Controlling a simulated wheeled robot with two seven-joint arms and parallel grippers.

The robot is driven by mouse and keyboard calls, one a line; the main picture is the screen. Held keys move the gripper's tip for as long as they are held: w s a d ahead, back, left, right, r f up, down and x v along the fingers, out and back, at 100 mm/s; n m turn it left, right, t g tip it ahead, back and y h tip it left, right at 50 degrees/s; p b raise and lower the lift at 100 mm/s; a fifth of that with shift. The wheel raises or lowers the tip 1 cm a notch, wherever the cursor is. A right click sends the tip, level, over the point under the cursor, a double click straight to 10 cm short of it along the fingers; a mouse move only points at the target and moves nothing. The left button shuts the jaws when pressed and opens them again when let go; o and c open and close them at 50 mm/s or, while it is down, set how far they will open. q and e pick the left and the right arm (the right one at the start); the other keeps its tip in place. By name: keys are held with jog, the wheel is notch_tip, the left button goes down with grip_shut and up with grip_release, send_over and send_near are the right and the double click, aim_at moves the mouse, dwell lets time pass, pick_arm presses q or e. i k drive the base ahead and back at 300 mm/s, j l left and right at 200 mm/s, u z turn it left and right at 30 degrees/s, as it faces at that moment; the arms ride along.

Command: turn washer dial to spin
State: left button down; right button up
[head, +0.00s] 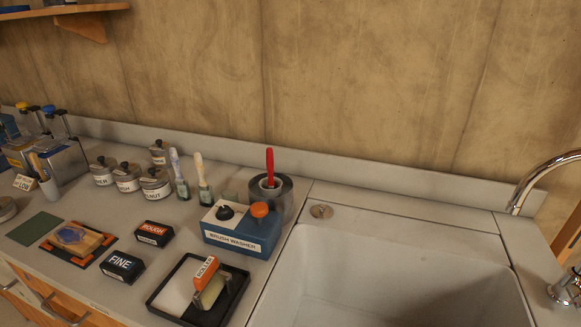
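The brush washer (240,236) is a blue box with a pale panel on its top left and a "BRUSH WASHER" label on its front. It stands on the counter just left of the sink. A round black knob (225,212) sits on the pale panel, and an orange knob (259,210) stands up to its right. Any dial markings are too small to read, so I cannot tell the setting. A grey metal drum (284,199) stands behind the box, with a red handle (270,166) upright in it. Neither of my grippers is in view.
A black tray (160,308) with a roller (207,282) lies in front of the washer. ROUGH (153,233) and FINE (122,266) boxes sit to its left. Brushes (202,178) and lidded tins (126,178) stand behind left. The sink (390,285) and tap (540,175) are right.

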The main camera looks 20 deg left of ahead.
aim_at(224, 212)
jog(key=j+u, duration=0.2)
jog(key=u, duration=1)
jog(key=j, duration=1.3)
jog(key=u, duration=0.05)
